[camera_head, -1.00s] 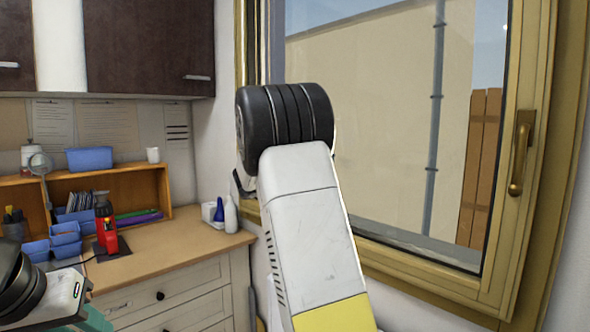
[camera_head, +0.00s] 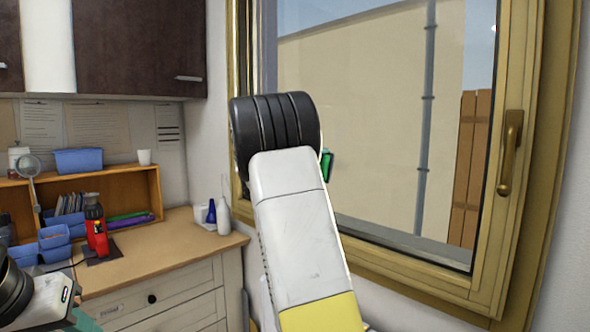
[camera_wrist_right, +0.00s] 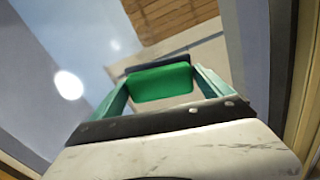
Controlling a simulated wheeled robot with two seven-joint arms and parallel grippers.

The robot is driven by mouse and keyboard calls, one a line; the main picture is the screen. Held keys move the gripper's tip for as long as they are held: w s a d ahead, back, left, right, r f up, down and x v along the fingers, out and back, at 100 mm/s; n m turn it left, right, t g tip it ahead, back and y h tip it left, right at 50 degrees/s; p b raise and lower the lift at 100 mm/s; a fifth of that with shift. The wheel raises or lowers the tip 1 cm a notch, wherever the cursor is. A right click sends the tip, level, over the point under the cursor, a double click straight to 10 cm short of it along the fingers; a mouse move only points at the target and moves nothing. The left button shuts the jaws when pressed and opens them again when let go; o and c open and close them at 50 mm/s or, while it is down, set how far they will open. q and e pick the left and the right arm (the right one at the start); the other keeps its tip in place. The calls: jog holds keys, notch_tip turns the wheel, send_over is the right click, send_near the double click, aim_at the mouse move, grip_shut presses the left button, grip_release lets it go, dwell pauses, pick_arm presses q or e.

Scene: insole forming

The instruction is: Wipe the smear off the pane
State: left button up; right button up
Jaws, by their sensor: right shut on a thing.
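The window pane (camera_head: 375,130) fills the right half of the head view, with a wall and a wooden fence seen through it. My right gripper (camera_wrist_right: 160,88) shows in the wrist view with its teal fingers shut on a green block-like wiper (camera_wrist_right: 160,82) with a dark far edge. In the head view my right arm hides most of the gripper; a bit of the green wiper (camera_head: 327,165) shows in front of the pane. I cannot tell whether it touches the glass. I cannot clearly make out the smear. My left gripper (camera_head: 85,321) barely shows at the lower left edge.
A yellow-brown window frame (camera_head: 490,285) with a handle (camera_head: 510,150) surrounds the pane. At left a wooden counter (camera_head: 165,250) holds a red-and-black bottle (camera_head: 97,235), blue bins (camera_head: 54,240) and small bottles (camera_head: 223,214). Dark cupboards (camera_head: 140,45) hang above.

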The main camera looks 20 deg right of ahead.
aim_at(350, 169)
jog(key=shift+x, duration=0.95)
dwell(0.3)
jog(key=shift+s+d, duration=0.3)
jog(key=shift+s, duration=0.6)
jog(key=shift+s+d, duration=0.3)
jog(key=shift+s, duration=0.55)
jog(key=shift+s+d, duration=0.45)
jog(key=shift+s, duration=0.4)
jog(key=shift+s+d, duration=0.45)
jog(key=shift+s, duration=0.4)
jog(key=shift+w+a, duration=0.5)
jog(key=shift+w, duration=0.65)
jog(key=shift+w+a, duration=0.5)
jog(key=shift+w, duration=0.7)
jog(key=shift+w+a, duration=0.55)
jog(key=shift+w, duration=0.6)
jog(key=v, duration=0.6)
jog(key=shift+s, duration=0.1)
